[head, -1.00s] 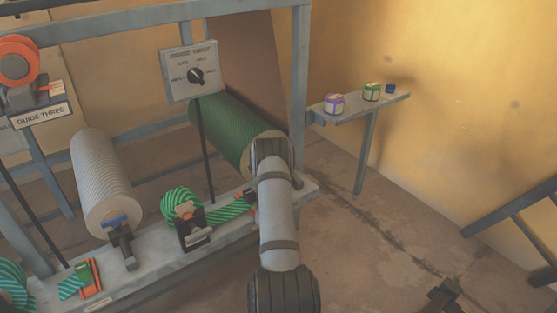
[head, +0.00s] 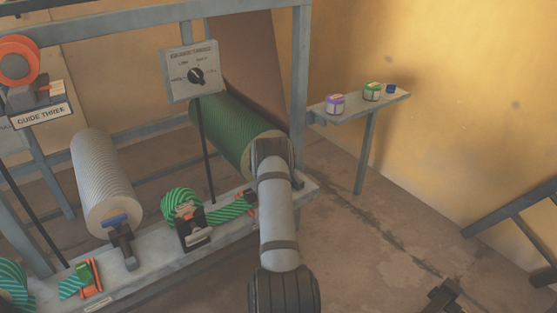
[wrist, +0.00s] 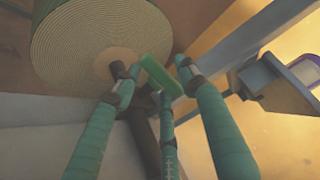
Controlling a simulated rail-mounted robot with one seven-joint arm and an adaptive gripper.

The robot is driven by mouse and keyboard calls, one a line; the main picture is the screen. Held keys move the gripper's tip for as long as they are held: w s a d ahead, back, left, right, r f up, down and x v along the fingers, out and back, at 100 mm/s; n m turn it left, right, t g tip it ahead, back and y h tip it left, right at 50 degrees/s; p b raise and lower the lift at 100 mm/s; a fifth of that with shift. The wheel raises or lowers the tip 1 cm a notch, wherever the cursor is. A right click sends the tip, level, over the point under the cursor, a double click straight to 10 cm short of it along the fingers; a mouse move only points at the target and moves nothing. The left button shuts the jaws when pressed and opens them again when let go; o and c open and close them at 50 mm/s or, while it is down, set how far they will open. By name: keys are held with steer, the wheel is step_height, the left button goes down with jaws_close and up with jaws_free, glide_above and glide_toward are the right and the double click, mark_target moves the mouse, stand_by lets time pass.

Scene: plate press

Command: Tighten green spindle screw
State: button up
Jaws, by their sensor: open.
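The green roll (head: 235,130) lies on its spindle in the frame, and its layered end face (wrist: 100,45) fills the upper left of the wrist view. The green spindle screw (wrist: 160,75) is a flat bright green bar beside the dark spindle end, in front of the roll's face. My gripper (wrist: 153,77) is open, its fingers spread around the green bar. Whether any finger touches the bar I cannot tell. In the head view my arm hides the screw and the fingertips.
A dial box (head: 193,71) hangs above the green roll. A grey roll (head: 105,180) is to the left, and a green striped strap coil (head: 182,204) sits on the lower beam. A small shelf (head: 335,112) with jars stands right. Floor to the right is mostly free.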

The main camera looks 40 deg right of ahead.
steer(key=v, duration=1.2)
steer(key=shift+w+a, duration=0.1)
